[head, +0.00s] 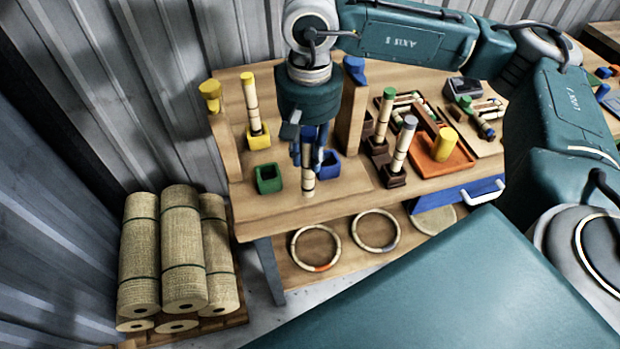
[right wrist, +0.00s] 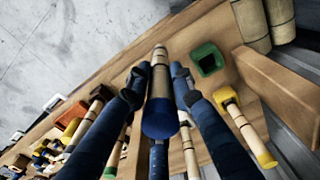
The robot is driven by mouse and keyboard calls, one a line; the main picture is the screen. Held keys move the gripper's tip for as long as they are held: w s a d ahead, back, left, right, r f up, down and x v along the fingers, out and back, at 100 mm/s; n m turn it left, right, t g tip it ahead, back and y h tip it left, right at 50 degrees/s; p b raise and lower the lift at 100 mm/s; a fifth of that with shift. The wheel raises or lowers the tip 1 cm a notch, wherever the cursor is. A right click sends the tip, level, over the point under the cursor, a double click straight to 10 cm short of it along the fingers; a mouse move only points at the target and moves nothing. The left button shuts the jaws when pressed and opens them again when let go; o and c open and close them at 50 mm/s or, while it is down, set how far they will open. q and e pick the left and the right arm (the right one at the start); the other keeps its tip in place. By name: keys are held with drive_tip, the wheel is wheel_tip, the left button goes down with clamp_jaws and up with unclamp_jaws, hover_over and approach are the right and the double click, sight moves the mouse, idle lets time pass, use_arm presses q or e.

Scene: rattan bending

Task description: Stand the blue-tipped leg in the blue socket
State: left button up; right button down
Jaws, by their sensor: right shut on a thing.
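My right gripper (head: 308,155) points down over the bench and is shut on the blue-tipped leg (head: 308,176). In the right wrist view the leg (right wrist: 160,78) lies between the fingers (right wrist: 160,82), its blue end nearest the camera. In the head view the leg looks upright, its pale lower part below the fingers. The blue socket (head: 330,167) is just right of and behind the leg, partly covered by the gripper. The leg appears outside it; I cannot tell its height above the bench. My left gripper is not in view.
A green socket (head: 268,180) stands empty to the left. A yellow-tipped leg (head: 251,103) stands in the yellow socket (head: 259,138). A wooden post (head: 351,115), legs in brown sockets (head: 393,178) and an orange tray (head: 456,157) are to the right. The bench front (head: 270,212) is clear.

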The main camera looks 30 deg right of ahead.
drive_tip(key=w+d+r+m+p, duration=0.3)
drive_tip(key=w+d+m, duration=0.45)
drive_tip(key=d, duration=0.25)
wheel_tip(320, 180, down, 6)
drive_tip(key=b, duration=0.4)
drive_tip(key=shift+w+a+f+b, duration=0.15)
drive_tip(key=shift+w+b, duration=0.1)
drive_tip(key=shift+b, duration=0.1)
drive_tip(key=shift+f+b, duration=0.3)
drive_tip(key=shift+b, duration=0.05)
idle(0.5)
drive_tip(key=c, duration=1.4)
unclamp_jaws()
